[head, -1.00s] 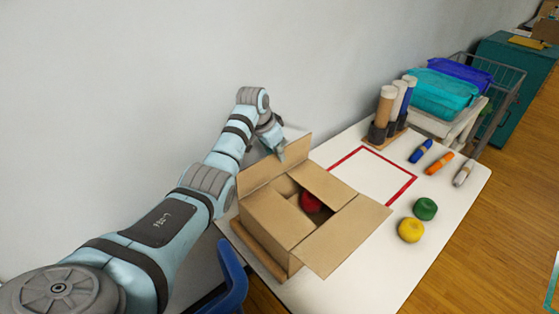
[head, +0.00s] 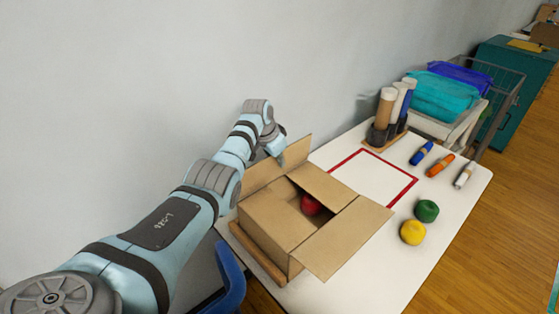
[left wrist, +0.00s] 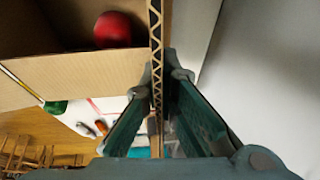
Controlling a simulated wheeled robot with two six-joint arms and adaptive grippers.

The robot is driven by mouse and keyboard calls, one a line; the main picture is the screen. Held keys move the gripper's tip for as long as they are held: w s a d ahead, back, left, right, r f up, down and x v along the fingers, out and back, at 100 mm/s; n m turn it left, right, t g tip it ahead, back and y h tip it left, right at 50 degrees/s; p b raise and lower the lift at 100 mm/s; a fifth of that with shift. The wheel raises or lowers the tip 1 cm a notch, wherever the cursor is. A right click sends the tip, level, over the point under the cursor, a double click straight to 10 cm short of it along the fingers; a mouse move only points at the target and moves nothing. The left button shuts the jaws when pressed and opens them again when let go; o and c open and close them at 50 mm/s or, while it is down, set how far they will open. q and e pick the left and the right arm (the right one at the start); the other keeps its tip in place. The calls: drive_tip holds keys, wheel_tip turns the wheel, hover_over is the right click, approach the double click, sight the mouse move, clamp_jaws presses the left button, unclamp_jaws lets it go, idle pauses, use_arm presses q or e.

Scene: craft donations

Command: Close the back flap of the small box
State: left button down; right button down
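The small box (head: 268,222) is an open cardboard box on the white table, with a red ball (head: 311,204) inside. Its back flap (head: 298,151) stands up on the wall side. My left gripper (head: 280,158) is at the top edge of this flap, pointing down. In the left wrist view, the corrugated edge of the flap (left wrist: 156,45) runs between the two fingers of the left gripper (left wrist: 160,88), which stand apart on either side of it. Whether either finger touches the cardboard is unclear. The red ball (left wrist: 113,29) shows there too. My right gripper is not in view.
A yellow ball (head: 413,232) and a green ball (head: 427,211) lie right of the box. A red-outlined area (head: 373,176) on the table is empty. The wall is close behind the box.

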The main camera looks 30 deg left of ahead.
use_arm(q)
drive_tip(key=d+y+p, duration=0.1)
drive_tip(key=p, duration=0.2)
drive_tip(key=d+t+y+p, duration=0.1)
drive_tip(key=y+p, duration=0.1)
drive_tip(key=p, duration=0.1)
drive_tip(key=s+d+f+m+y+p, duration=0.1)
drive_tip(key=y+p, duration=0.1)
drive_tip(key=p, duration=0.1)
drive_tip(key=shift+d+t, duration=0.15)
drive_tip(key=shift+t, duration=0.25)
drive_tip(key=c, duration=1.9)
unclamp_jaws()
drive_tip(key=shift+f, duration=0.1)
wheel_tip(320, 180, up, 10)
drive_tip(key=shift+r, duration=0.1)
